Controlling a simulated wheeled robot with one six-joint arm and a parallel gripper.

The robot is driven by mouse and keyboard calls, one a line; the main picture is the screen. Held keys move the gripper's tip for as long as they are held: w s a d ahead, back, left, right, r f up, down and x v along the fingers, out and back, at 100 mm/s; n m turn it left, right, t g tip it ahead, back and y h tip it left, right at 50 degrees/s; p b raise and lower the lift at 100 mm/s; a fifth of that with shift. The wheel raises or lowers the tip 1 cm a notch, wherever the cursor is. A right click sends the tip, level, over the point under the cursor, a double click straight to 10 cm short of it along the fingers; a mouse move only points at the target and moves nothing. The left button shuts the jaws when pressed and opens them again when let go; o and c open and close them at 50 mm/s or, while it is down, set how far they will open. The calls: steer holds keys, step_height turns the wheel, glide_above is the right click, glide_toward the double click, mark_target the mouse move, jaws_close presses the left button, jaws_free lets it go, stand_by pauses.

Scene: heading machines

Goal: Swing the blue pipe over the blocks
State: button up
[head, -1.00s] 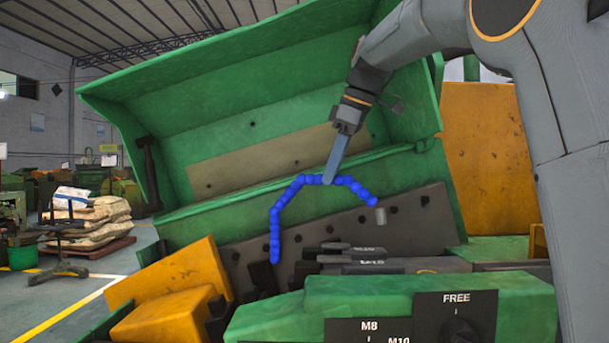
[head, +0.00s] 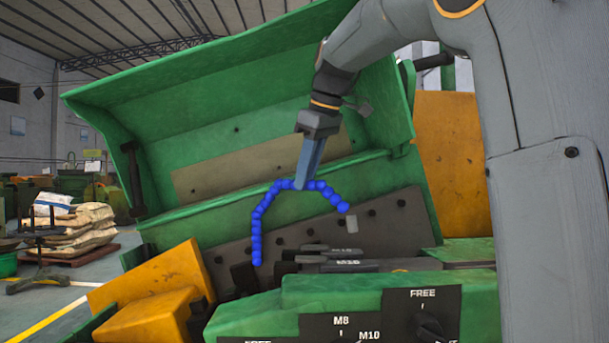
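The blue segmented pipe (head: 262,207) rises from the dark plate area, arches to the right and ends in a grey nozzle (head: 352,223). My gripper (head: 303,185) points down from above, with its fingertips at the top of the pipe's arch. The fingers are seen edge-on and overlap one another, so I cannot tell whether they close on the pipe. Dark grey blocks lie below and right of the arch, one marked block (head: 345,266) in front and another (head: 318,250) behind. The nozzle hangs above the right side of these blocks, at a depth I cannot judge.
The raised green cover (head: 225,105) stands behind the pipe. A green machine body (head: 370,292) with a black dial panel (head: 422,312) is in front. Orange parts (head: 165,275) stand at the lower left. My arm fills the right side. Sacks (head: 75,235) lie far left.

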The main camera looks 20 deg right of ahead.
steer(key=shift+o, duration=1.2)
steer(key=a+v, duration=0.1)
steer(key=v, duration=0.6)
steer(key=shift+d+r, duration=0.4)
steer(key=shift+d, duration=0.15)
steer(key=shift+s, duration=0.15)
